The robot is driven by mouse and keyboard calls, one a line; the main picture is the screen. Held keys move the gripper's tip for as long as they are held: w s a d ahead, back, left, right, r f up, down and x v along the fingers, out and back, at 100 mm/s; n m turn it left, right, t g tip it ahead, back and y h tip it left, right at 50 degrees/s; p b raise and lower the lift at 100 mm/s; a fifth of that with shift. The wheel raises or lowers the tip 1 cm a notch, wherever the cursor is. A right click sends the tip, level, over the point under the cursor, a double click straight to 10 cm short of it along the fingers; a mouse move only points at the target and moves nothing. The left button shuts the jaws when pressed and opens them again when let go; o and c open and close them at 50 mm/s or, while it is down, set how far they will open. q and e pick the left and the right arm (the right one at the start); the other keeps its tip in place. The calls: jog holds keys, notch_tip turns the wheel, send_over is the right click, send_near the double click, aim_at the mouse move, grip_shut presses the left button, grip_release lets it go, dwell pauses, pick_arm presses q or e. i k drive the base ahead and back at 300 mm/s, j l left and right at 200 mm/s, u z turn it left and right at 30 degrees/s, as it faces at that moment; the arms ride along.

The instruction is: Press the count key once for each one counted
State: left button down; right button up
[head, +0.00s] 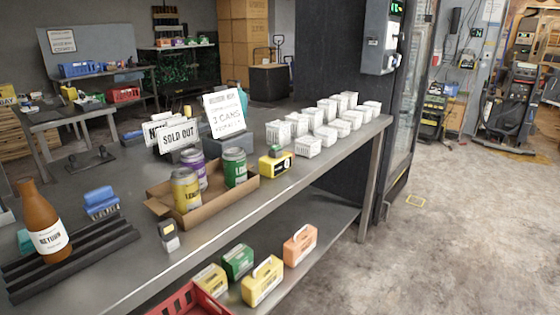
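A small yellow box with a dark face and a green top (275,163) stands on the metal counter (225,212), right of an open cardboard tray (210,208). It may be the counting device; its display is too small to read. The tray holds a yellow can (186,190), a purple can (194,168) and a green can (235,167), all upright. Several white containers (325,135) stand in rows at the counter's far right. Neither of my grippers is in view.
A "SOLD OUT" sign (179,135) stands behind the cans. A small grey-and-black device (168,236) is at the counter's front edge. A brown bottle (45,222) stands on a black ribbed rack (105,240) at left. Colored cases (262,281) sit on the lower shelf.

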aim_at(275, 147)
jog(key=i+l+u, duration=0.2)
jog(key=i+l, duration=0.25)
jog(key=l, duration=0.2)
jog(key=i+l+u, duration=0.1)
jog(key=l, duration=0.25)
jog(key=i+l+u, duration=0.1)
jog(key=i+l, duration=0.15)
jog(key=l, duration=0.15)
jog(key=i+l, duration=0.2)
jog(key=l, duration=0.15)
jog(key=i+l+u, duration=0.15)
jog(key=l, duration=0.25)
jog(key=i+l+u, duration=0.1)
jog(key=l, duration=0.3)
jog(key=i, duration=0.05)
